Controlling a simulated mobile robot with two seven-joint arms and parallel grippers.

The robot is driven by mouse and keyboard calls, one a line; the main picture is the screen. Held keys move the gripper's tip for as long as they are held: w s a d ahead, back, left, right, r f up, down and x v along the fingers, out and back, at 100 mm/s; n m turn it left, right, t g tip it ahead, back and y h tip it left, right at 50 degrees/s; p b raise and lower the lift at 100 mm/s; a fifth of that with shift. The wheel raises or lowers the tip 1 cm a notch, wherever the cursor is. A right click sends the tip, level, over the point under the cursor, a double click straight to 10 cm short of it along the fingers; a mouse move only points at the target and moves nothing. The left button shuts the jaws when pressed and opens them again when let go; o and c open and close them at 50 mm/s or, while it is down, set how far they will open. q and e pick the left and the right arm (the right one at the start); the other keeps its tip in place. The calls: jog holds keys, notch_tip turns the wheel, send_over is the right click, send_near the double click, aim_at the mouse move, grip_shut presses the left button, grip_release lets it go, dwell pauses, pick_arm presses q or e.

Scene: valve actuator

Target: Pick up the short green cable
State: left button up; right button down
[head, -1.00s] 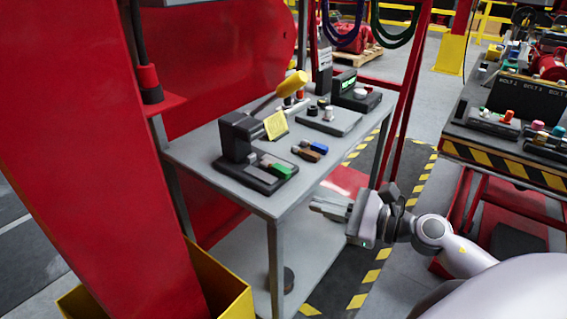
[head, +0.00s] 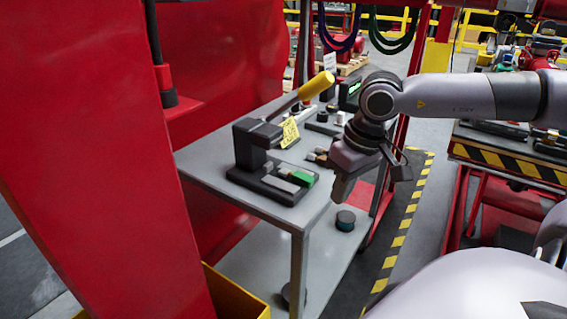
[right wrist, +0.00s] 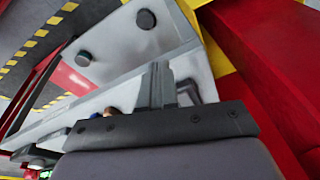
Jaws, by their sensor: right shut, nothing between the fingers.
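A dark green cable (head: 391,40) hangs in a loop at the top of the head view, behind the table; its length is hard to judge. A purple cable (head: 341,42) hangs to its left. My right gripper (head: 340,192) points down by the table's right edge, well in front of the cables and apart from them. It is shut and empty. Its fingers (right wrist: 158,86) also show in the right wrist view, where I make out no green cable. My left gripper is not in view.
The grey table (head: 225,178) carries a black press (head: 252,145) with a yellow handle (head: 316,85) and a green block (head: 303,177). Round dark discs, one teal-edged (head: 345,220), lie on its lower shelf (head: 330,255). A red post (head: 95,150) stands at left.

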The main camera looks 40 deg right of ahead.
aim_at(298, 175)
jog(key=shift+n+h, duration=0.3)
jog(key=shift+h, duration=0.1)
jog(key=w, duration=0.3)
jog(key=w+d, duration=0.1)
jog(key=shift+w+r, duration=0.3)
jog(key=shift+r, duration=0.05)
jog(key=w, duration=0.7)
jog(key=shift+w+a, duration=0.25)
jog(key=shift+f, duration=0.75)
jog(key=shift+s, duration=0.15)
